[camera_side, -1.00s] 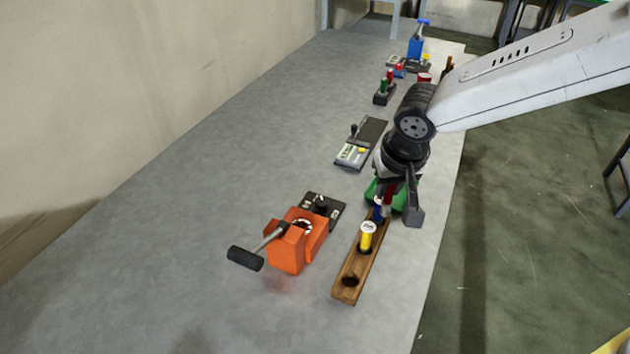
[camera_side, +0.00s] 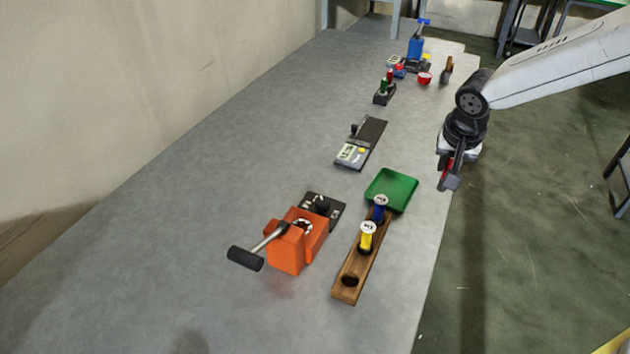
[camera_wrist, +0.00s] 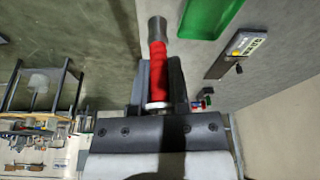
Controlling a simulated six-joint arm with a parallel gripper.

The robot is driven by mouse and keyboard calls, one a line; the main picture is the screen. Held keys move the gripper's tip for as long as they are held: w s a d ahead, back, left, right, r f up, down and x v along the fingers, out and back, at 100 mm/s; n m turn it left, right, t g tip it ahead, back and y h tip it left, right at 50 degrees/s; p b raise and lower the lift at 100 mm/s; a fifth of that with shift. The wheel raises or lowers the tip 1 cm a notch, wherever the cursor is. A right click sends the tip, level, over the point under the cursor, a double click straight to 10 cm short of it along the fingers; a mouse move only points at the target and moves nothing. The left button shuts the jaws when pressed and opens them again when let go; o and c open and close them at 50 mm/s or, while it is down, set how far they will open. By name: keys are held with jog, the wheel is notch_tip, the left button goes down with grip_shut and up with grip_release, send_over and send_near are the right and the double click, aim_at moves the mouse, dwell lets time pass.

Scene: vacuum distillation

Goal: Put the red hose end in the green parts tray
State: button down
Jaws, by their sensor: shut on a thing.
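My gripper (camera_side: 451,172) is shut on the red hose end (camera_wrist: 157,70), a red cylinder with a grey metal tip. In the side view the red hose end (camera_side: 447,168) shows only partly between the fingers. My gripper is to the right of the table's edge, apart from the tray. The green parts tray (camera_side: 393,188) lies on the table at the far end of the wooden rack and looks empty. Its corner shows at the top of the wrist view (camera_wrist: 207,17).
The wooden rack (camera_side: 349,291) holds a blue piece (camera_side: 380,213) and a yellow piece (camera_side: 366,241); its near hole is empty. An orange device with a handle (camera_side: 288,248) stands left of it. A flat grey instrument (camera_side: 352,154) lies beyond. The table's left side is clear.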

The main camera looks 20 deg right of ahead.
jog(key=w+a+f, duration=0.1)
jog(key=w+f, duration=0.8)
jog(key=w, duration=0.4)
jog(key=shift+a, duration=0.2)
jog(key=shift+f, duration=0.1)
jog(key=shift+w+f, duration=0.3)
jog(key=shift+f, duration=1.5)
jog(key=shift+f, duration=0.1)
jog(key=c, duration=0.6)
grip_release()
